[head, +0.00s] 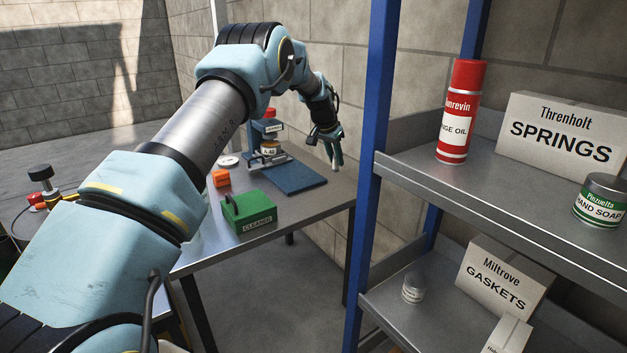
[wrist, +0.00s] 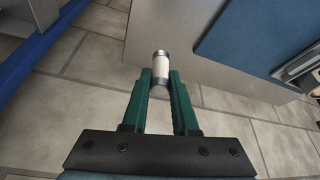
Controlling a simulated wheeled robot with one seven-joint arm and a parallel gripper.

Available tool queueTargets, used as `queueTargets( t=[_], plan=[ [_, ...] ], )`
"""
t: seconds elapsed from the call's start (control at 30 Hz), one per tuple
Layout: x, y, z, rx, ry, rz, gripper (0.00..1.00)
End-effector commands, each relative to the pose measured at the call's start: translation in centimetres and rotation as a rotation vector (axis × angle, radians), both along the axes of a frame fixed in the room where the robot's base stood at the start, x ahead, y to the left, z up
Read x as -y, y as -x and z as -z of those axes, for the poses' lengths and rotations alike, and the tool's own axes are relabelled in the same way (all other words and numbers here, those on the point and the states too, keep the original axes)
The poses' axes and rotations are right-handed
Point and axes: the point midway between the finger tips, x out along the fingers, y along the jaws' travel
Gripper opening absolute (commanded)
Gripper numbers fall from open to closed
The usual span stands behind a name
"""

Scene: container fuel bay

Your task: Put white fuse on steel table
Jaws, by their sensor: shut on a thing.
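In the head view my gripper (head: 334,160) hangs off the right edge of the steel table (head: 285,215), near the blue mat; the fuse cannot be made out there. The table also shows in the wrist view (wrist: 165,25), beyond the fuse.
A blue-posted shelf (head: 500,215) with a red spray can (head: 461,112) and boxes stands at right. The table's front right is bare.

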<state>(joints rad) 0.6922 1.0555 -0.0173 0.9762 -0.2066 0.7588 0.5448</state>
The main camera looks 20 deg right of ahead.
Motion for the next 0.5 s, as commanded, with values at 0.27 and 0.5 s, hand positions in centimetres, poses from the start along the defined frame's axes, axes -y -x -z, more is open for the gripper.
queueTargets(
  t=[0.27,0.5],
  plan=[
    [0.0,0.0,4.7,-0.001,-0.002,0.0,0.0],
    [0.0,0.0,7.5,-0.002,-0.001,-0.001,0.0]
  ],
)
